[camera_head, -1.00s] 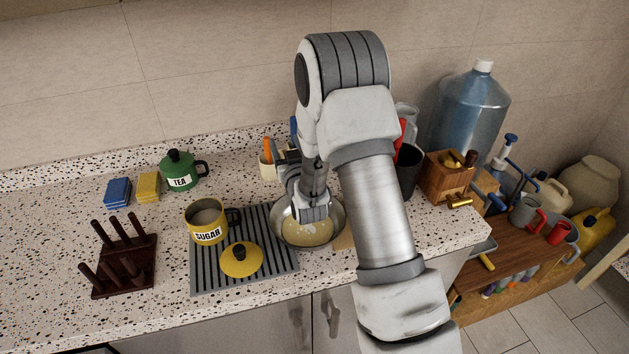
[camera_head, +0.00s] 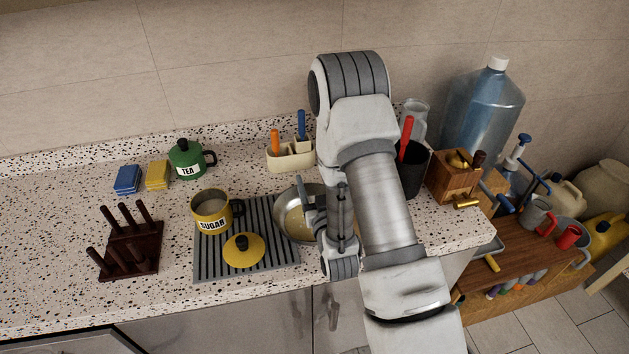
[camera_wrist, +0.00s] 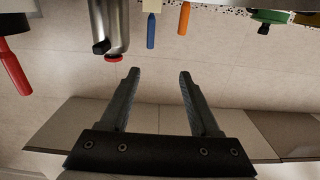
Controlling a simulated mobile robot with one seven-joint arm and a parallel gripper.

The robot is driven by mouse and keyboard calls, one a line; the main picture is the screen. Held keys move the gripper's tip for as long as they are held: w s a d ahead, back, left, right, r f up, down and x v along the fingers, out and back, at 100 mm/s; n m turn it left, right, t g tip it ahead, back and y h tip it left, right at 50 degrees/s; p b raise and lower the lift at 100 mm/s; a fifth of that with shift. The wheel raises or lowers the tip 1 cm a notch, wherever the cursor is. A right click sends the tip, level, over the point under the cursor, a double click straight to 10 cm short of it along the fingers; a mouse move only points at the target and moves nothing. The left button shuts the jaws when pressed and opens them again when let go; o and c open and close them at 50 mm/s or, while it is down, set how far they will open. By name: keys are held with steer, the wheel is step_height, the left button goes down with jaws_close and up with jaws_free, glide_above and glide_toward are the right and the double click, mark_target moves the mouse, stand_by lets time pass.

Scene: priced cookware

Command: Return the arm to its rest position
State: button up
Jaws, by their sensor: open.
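My arm is folded up over the right part of the counter in the head view. Its wrist end (camera_head: 341,235) hangs in front of the steel bowl's right side, by the counter's front edge. In the wrist view my gripper (camera_wrist: 158,82) has its two fingers apart with nothing between them. The fingers point toward the tiled wall, clear of any object.
Partly behind my arm is a steel bowl (camera_head: 289,222) with pale contents. Left of it are an open yellow sugar pot (camera_head: 211,225), its lid (camera_head: 244,251) on a striped mat (camera_head: 207,268), and a dark rack (camera_head: 147,247). A black container (camera_head: 414,180) stands right of my arm.

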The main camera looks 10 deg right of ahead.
steer(key=shift+r, duration=0.1)
stand_by(0.3)
step_height(320, 180, up, 14)
steer(key=s+g, duration=0.3)
steer(key=g, duration=0.3)
steer(key=s+r+g, duration=0.3)
steer(key=s, duration=0.9)
steer(key=s+r+g, duration=0.3)
steer(key=s+r, duration=0.1)
steer(key=s, duration=0.8)
steer(key=shift+s, duration=0.4)
